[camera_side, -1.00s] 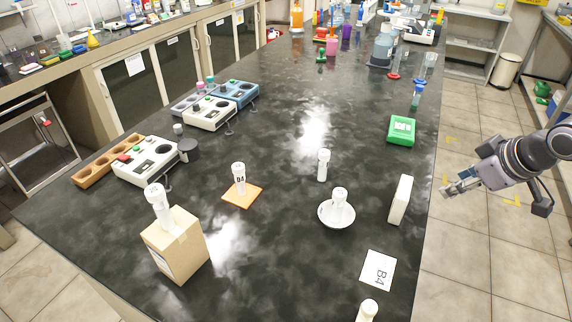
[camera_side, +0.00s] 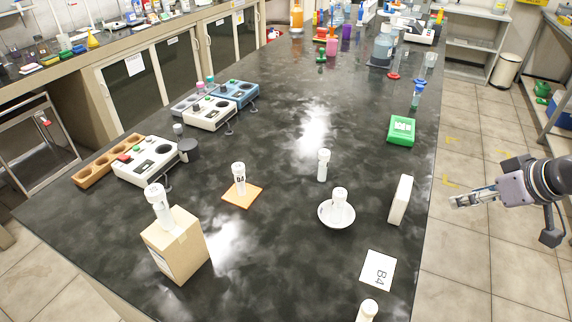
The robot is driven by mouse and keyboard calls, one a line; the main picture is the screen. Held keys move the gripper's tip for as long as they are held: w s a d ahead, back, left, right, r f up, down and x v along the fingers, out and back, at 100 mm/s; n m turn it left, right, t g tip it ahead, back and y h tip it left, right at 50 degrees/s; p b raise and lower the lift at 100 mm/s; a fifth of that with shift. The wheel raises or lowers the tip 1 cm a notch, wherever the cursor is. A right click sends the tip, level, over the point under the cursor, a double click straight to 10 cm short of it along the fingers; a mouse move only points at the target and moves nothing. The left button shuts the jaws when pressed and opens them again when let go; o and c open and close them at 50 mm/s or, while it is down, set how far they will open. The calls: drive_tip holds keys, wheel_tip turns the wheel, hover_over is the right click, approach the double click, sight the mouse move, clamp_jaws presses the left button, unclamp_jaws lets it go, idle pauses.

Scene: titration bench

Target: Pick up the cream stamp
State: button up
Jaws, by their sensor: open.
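Several similar whitish cylindrical pieces stand upright; I cannot tell which is the cream stamp. One piece with dark lettering (camera_side: 239,178) stands on an orange mat (camera_side: 235,200). Another piece (camera_side: 160,208) is on top of a cardboard box (camera_side: 178,252). A third piece (camera_side: 323,165) stands directly on the black bench, and another piece (camera_side: 339,203) stands in a white dish (camera_side: 327,220). One more piece (camera_side: 367,311) is cut off by the bottom edge. My gripper (camera_side: 454,201) is open and empty at the right, off the bench's right edge and apart from all of them.
A white upright block (camera_side: 400,199) stands near the bench's right edge, between the dish and my gripper. A white card marked B4 (camera_side: 377,270) lies in front. A green box (camera_side: 401,130) sits farther back. The bench centre (camera_side: 275,150) is clear.

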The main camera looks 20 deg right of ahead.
drive_tip(key=shift+a, duration=0.1)
drive_tip(key=n+g+y, duration=0.2)
drive_tip(key=n+g, duration=0.3)
drive_tip(key=n, duration=0.2)
approach(370, 306)
drive_tip(key=shift+s+x, duration=0.15)
drive_tip(key=shift+x, duration=1.1)
drive_tip(key=shift+s+x, duration=0.2)
drive_tip(key=shift+x, duration=1.05)
drive_tip(key=shift+w+x, duration=0.15)
drive_tip(key=shift+x, duration=1.2)
drive_tip(key=shift+w+x, duration=0.15)
drive_tip(key=shift+x, duration=1.2)
drive_tip(key=shift+r, duration=0.1)
clamp_jaws()
